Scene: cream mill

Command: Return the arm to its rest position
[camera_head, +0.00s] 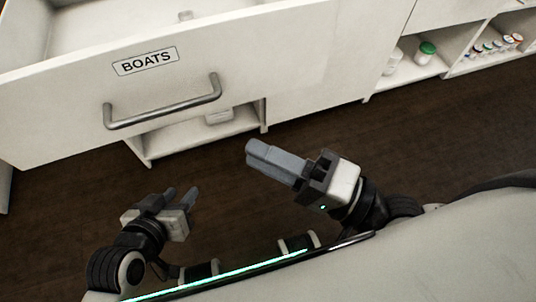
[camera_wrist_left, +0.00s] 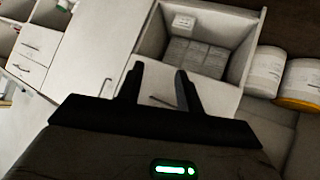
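My left gripper (camera_head: 181,192) is at the lower left of the head view, over the dark floor and below the drawer. Its two fingers stand apart with nothing between them; the left wrist view also shows the empty gap (camera_wrist_left: 158,82). My right gripper (camera_head: 254,153) reaches in from the right, its grey fingers side by side and closed, with nothing seen in them. It appears in front of the cabinet and apart from the drawer handle (camera_head: 165,108).
The drawer (camera_head: 60,118) labelled BOATS stands pulled out at the upper left. Shelves at the upper right hold a green-lidded jar (camera_head: 427,50) and several small bottles. The left wrist view shows an open drawer (camera_wrist_left: 232,87) with pale boxes, and large tubs (camera_wrist_left: 266,70). Dark floor (camera_head: 440,130) is clear.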

